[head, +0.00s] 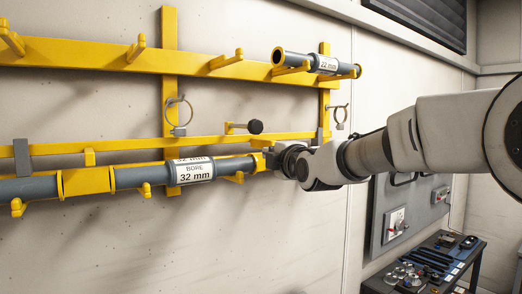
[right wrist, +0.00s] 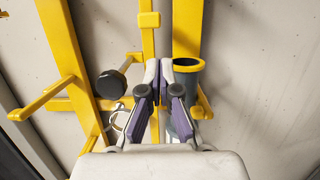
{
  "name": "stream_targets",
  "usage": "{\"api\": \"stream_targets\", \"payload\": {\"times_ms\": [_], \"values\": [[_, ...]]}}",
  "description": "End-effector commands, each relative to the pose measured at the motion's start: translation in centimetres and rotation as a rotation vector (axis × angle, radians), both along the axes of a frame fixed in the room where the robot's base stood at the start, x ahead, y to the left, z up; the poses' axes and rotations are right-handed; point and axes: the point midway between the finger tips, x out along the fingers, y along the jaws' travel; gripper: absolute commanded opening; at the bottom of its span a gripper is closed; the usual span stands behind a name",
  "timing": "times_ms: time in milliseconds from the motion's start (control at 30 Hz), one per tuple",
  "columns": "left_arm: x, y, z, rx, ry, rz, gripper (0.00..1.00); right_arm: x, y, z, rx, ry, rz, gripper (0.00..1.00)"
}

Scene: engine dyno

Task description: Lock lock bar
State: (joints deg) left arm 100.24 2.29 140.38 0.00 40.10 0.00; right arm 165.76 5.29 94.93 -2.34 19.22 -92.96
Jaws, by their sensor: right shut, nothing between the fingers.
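The yellow lock bar (head: 120,142) runs level along the rack, just above the lower tube. Its black knob (head: 255,126) sticks out on a short yellow stem near the right end. In the right wrist view the knob (right wrist: 111,84) lies left of my fingers and apart from them. My right gripper (head: 272,158) is by the right end of the lower tube, below and right of the knob. In the wrist view its fingertips (right wrist: 166,70) are together and empty, in front of the tube's yellow end (right wrist: 187,65). Whether they touch the tube is unclear. My left gripper is out of view.
The lower tube (head: 140,177), labelled 32 mm, rests on yellow hooks. A shorter tube (head: 325,65) sits on the upper rail (head: 100,58). Ring pins (head: 178,112) hang from the uprights, one near the right upright (head: 340,117). A tool bench (head: 425,265) stands at lower right.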

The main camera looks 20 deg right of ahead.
Motion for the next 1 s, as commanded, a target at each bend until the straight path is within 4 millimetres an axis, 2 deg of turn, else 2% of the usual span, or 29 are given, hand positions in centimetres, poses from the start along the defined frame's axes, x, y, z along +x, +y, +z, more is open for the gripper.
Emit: {"api": "stream_targets", "payload": {"times_ms": [300, 500, 667, 1000], "values": [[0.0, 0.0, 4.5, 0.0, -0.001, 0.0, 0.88, 5.8, 0.0, 0.6, -0.001, 0.003, 0.0, 0.0], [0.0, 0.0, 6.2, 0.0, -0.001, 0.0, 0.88, 8.8, 0.0, 0.3, 0.001, 0.003, 0.0, 0.0], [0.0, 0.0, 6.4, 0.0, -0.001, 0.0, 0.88, 9.6, 0.0, 0.0, 0.0, 0.002, 0.0, 0.0], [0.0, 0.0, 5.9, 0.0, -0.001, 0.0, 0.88, 9.5, -0.1, -0.2, 0.001, 0.001, 0.0, 0.0]]}}
